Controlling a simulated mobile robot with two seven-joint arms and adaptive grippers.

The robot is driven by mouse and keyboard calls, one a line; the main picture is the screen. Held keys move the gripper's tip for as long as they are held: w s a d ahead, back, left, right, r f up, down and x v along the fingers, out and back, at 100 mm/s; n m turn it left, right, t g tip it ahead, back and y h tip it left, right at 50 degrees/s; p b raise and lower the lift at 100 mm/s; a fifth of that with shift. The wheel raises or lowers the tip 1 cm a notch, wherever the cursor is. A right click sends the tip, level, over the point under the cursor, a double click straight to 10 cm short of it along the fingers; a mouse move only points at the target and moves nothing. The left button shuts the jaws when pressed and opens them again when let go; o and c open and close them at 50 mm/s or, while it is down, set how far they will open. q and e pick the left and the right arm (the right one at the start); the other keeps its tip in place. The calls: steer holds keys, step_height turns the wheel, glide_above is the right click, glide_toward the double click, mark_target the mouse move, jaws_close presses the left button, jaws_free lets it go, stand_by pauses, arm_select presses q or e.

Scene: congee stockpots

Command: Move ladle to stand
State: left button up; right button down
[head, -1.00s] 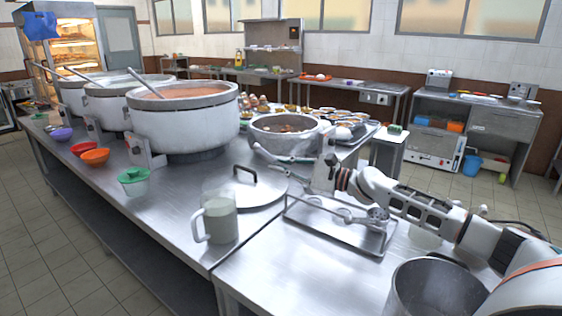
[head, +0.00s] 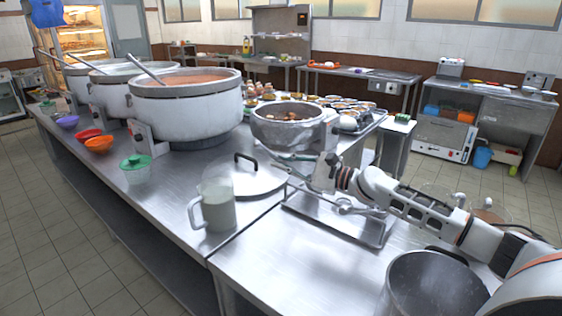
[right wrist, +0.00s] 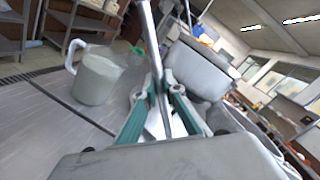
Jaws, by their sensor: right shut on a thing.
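My right gripper (head: 290,167) is over the worktop, between the round lid and the metal stand. It is shut on the ladle's thin metal handle (right wrist: 158,60), which runs up between the fingertips in the right wrist view. In the head view the arm and fingers hide much of the ladle, and its bowl is hard to make out. The stand (head: 376,238) is a low wire frame on a shallow metal tray, just below and right of the gripper. I cannot tell whether the ladle touches it. My left gripper is not in view.
A clear jug (head: 218,208) and a lid with a black handle (head: 247,185) are left of the stand. A smaller pot (head: 287,130) stands behind; large stockpots (head: 187,105) line the left. An empty metal pot (head: 430,295) is front right.

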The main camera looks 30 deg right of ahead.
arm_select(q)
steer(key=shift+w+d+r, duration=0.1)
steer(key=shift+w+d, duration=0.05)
arm_select(e)
steer(key=shift+s+r, duration=0.1)
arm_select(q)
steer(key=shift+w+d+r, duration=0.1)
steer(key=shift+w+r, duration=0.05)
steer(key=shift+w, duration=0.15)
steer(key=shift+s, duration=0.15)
arm_select(e)
steer(key=shift+f, duration=0.25)
steer(key=c, duration=2.2)
jaws_free()
steer(key=shift+c, duration=0.2)
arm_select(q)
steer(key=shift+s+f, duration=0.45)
arm_select(e)
steer(key=shift+o, duration=1)
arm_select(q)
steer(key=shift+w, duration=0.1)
